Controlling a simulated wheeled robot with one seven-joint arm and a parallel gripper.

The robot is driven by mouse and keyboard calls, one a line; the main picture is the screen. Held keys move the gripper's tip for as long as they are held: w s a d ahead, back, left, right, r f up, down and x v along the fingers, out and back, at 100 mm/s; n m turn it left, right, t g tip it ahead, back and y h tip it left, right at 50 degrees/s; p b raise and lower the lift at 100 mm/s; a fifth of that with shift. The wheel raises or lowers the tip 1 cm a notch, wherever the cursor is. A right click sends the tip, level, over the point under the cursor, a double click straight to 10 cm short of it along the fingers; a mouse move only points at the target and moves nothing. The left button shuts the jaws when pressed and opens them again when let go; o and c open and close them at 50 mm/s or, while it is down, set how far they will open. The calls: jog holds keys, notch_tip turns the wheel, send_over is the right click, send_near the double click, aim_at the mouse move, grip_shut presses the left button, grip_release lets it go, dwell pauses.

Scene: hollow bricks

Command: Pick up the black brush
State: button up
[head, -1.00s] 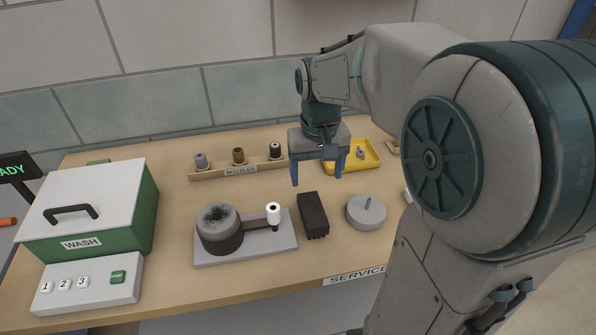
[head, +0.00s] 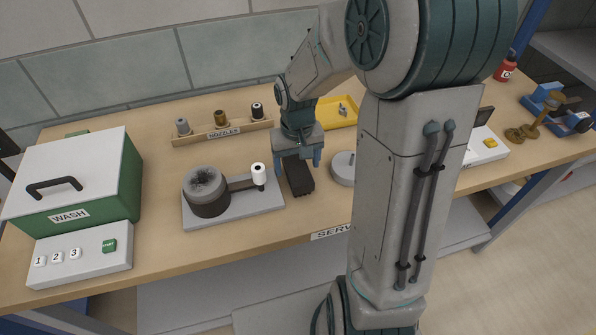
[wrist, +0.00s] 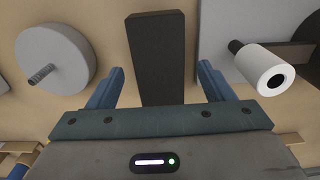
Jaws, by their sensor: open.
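The black brush (head: 297,176) lies on the wooden table between the grey device plate and a round grey lid. My gripper (head: 298,163) is open and hangs just above the brush's far part, one blue finger to each side. In the wrist view the brush (wrist: 161,55) is a long dark block that runs between the two fingers of my gripper (wrist: 161,85). The fingers look apart from it, with a gap on both sides. In the head view, my gripper hides the brush's far end.
Left of the brush is a plate (head: 235,215) with a round pot (head: 206,190) and a white roller (head: 258,174). Right of it is the grey lid (head: 342,168) with a peg. Behind stand the nozzle rack (head: 222,134) and a yellow tray (head: 338,112). A green wash box (head: 75,180) is further left.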

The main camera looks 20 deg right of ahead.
notch_tip(320, 180, down, 2)
jog(key=shift+f, duration=0.1)
jog(key=c, duration=1.1)
jog(key=shift+c, duration=0.2)
jog(key=shift+r, duration=0.2)
jog(key=shift+r, duration=0.6)
notch_tip(320, 180, up, 3)
jog(key=shift+s+d, duration=0.1)
jog(key=s+d+r, duration=0.1)
jog(key=s+r, duration=0.2)
jog(key=s, duration=0.2)
jog(key=s+d+r+b, duration=0.1)
jog(key=s+d+r, duration=0.1)
jog(key=s, duration=0.4)
jog(key=shift+r, duration=0.75)
